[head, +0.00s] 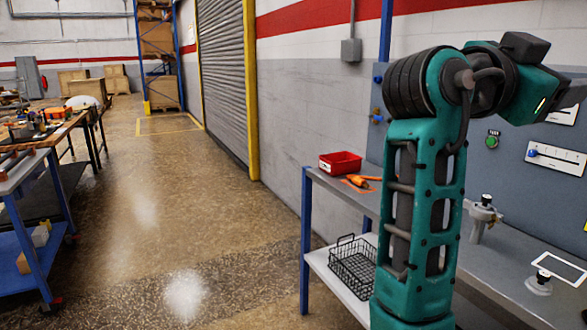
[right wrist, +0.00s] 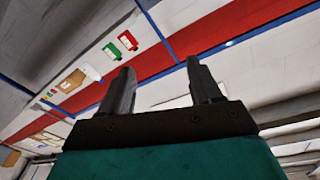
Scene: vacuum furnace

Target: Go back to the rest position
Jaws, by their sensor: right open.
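My right gripper (right wrist: 162,86) shows in the right wrist view with its two dark fingers standing apart and nothing between them. It points up toward the upper wall and ceiling. In the head view my teal right arm stands raised at the right, with its elbow bent and the forearm running out toward the right edge. I cannot make out the right gripper's fingers there. My left arm and left gripper are not in view.
A grey workbench (head: 497,268) stands at the right, partly hidden behind my arm. It carries a red bin (head: 340,163); a black wire basket (head: 353,265) sits on its lower shelf. A cluttered table (head: 22,170) is at left. The floor (head: 165,215) between is clear.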

